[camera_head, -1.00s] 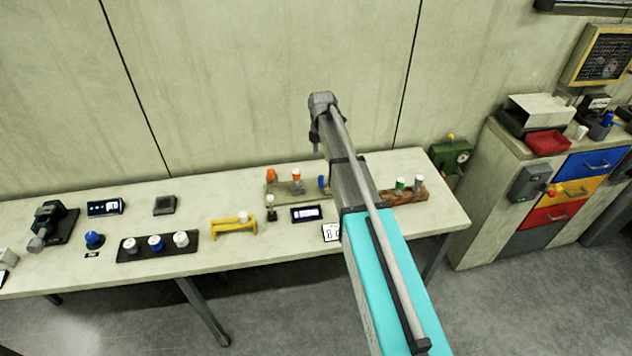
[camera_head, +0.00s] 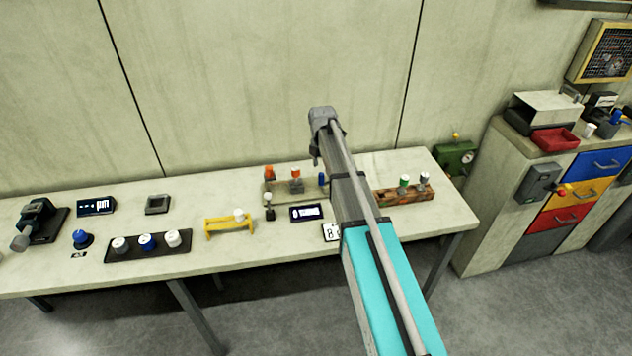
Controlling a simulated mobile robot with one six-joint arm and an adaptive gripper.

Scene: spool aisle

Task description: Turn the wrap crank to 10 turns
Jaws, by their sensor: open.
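A small grey-topped post with a dark base (camera_head: 269,207) stands on the bench left of a small dark display (camera_head: 306,213). The display's lettering is too small to read surely. This post may be the wrap crank, but I cannot tell for certain. My gripper (camera_head: 315,150) is at the far end of my arm, seen small and from behind, above the back of the bench. It is open and looks empty, apart from the post. My arm hides part of the bench right of the display.
A drawer cabinet (camera_head: 490,215) stands right.

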